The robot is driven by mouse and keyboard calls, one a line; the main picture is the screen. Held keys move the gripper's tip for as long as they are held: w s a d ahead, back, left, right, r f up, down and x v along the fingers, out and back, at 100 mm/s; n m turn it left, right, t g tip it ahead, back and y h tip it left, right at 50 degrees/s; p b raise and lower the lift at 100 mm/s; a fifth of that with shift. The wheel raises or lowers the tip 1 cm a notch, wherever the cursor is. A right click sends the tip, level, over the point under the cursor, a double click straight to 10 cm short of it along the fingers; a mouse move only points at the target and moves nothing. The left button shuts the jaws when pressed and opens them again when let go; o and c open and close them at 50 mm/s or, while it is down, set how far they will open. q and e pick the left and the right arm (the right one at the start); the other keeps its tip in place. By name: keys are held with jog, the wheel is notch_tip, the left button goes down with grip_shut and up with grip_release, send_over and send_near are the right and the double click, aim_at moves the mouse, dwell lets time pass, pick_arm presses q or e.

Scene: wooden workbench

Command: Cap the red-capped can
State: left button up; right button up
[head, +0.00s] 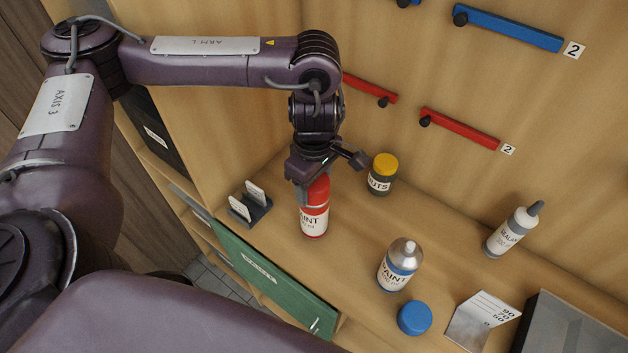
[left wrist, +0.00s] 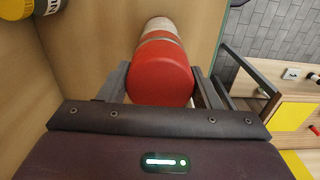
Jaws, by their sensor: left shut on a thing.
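The red-capped paint can (head: 314,222) stands upright on the bench, with a red and white label. Its red cap (head: 319,187) is over the can's top, partly hidden by my gripper. My left gripper (head: 315,180) points down from above and is shut on the red cap. In the left wrist view the red cap (left wrist: 160,82) sits between the two fingers, with a silver band and the can's body (left wrist: 163,30) beyond it. I cannot tell whether the cap is fully seated. My right gripper is in neither view.
A blue-labelled paint can (head: 398,268) with a bare silver top stands to the right, near a loose blue cap (head: 415,318).

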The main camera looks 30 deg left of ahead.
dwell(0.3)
pick_arm(q)
jog(key=o, duration=1)
jog(key=shift+c, duration=0.2)
jog(key=o, duration=0.4)
notch_tip(320, 180, up, 3)
jog(key=p, duration=0.2)
jog(key=shift+f+p, duration=0.2)
jog(key=shift+p, duration=0.2)
jog(key=shift+r, duration=2.15)
jog(key=shift+c, duration=0.3)
